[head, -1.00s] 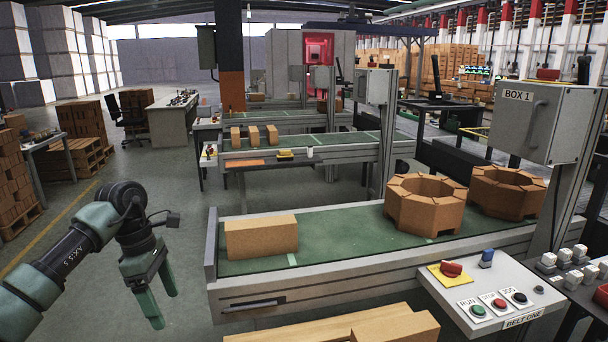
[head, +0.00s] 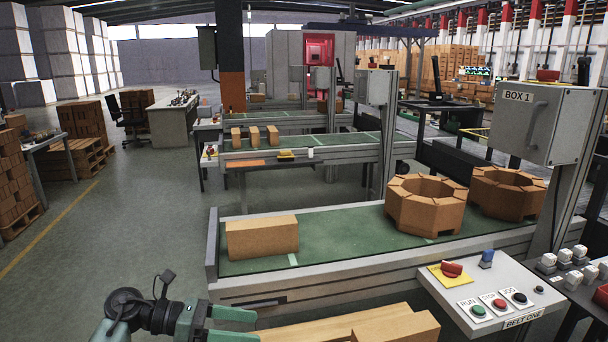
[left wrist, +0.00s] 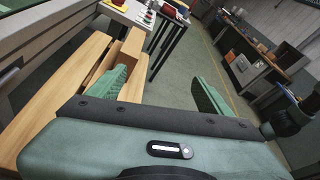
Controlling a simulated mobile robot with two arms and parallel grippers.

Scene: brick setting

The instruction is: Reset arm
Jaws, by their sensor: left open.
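My left gripper (head: 248,324) is low in the head view, near the bottom edge, with its fingers pointing right. Its two green fingers are spread apart, and the left wrist view (left wrist: 160,88) shows nothing between them. In the head view it is in front of the conveyor's near side, by the left end of light wooden planks (head: 350,327). In the left wrist view the planks (left wrist: 50,120) lie beside and beyond the left finger. My right gripper is not seen.
A tan brick block (head: 262,238) and two octagonal brick rings (head: 425,205) (head: 507,192) stand on the green conveyor (head: 335,232). A control panel (head: 490,300) with buttons is at the front right. Open floor (head: 110,240) lies to the left.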

